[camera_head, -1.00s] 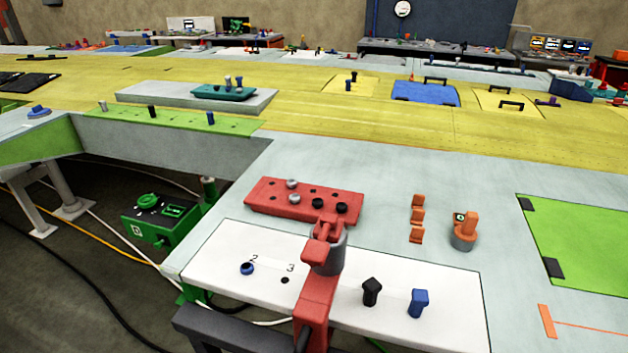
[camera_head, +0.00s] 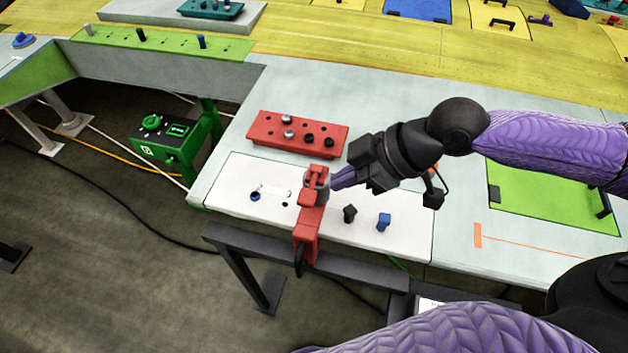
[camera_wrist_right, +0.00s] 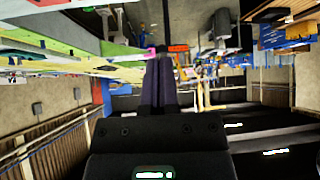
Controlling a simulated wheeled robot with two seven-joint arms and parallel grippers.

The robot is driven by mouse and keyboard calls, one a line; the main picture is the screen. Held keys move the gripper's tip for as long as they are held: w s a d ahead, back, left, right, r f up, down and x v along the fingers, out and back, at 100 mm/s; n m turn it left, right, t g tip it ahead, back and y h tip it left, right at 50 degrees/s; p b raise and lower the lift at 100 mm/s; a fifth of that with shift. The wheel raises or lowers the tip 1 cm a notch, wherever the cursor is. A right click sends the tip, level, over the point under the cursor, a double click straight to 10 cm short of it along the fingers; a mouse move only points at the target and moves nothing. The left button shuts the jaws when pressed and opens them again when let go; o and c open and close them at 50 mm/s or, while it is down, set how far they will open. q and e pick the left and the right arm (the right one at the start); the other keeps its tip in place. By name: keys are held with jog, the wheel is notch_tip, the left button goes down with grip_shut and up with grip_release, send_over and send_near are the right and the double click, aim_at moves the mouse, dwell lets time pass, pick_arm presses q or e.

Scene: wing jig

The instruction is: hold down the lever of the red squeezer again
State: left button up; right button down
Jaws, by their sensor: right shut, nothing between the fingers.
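The red squeezer (camera_head: 309,222) stands at the front edge of the white panel, with its red lever (camera_head: 313,173) at the top above a grey cylindrical part. My right gripper (camera_head: 342,179) comes in from the right with its fingers shut and empty. Its tips are close beside the grey part and the lever on their right side; I cannot tell whether they touch. In the right wrist view the two dark fingers (camera_wrist_right: 160,80) lie together, and the squeezer cannot be made out clearly. My left gripper is not in view.
A red block with several knobs (camera_head: 297,132) lies behind the squeezer. A black knob (camera_head: 349,213) and a blue knob (camera_head: 384,221) stand on the white panel (camera_head: 400,240) to the right. A dark rail (camera_head: 345,264) runs along the front. My right arm covers part of the table.

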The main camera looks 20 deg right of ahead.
jog(key=d+r, duration=0.1)
jog(key=w+d+r+m+t, duration=0.1)
jog(key=d, duration=0.1)
jog(key=shift+w, duration=0.15)
jog(key=p, duration=0.2)
send_over(300, 194)
jog(key=s+d, duration=0.2)
jog(key=f, duration=0.6)
jog(key=shift+w+d+f, duration=0.15)
jog(key=shift+w+f, duration=0.1)
jog(key=shift+f, duration=0.05)
notch_tip(300, 194, down, 4)
jog(key=shift+w+r, duration=0.1)
jog(key=shift+r, duration=0.05)
jog(key=shift+f, duration=0.4)
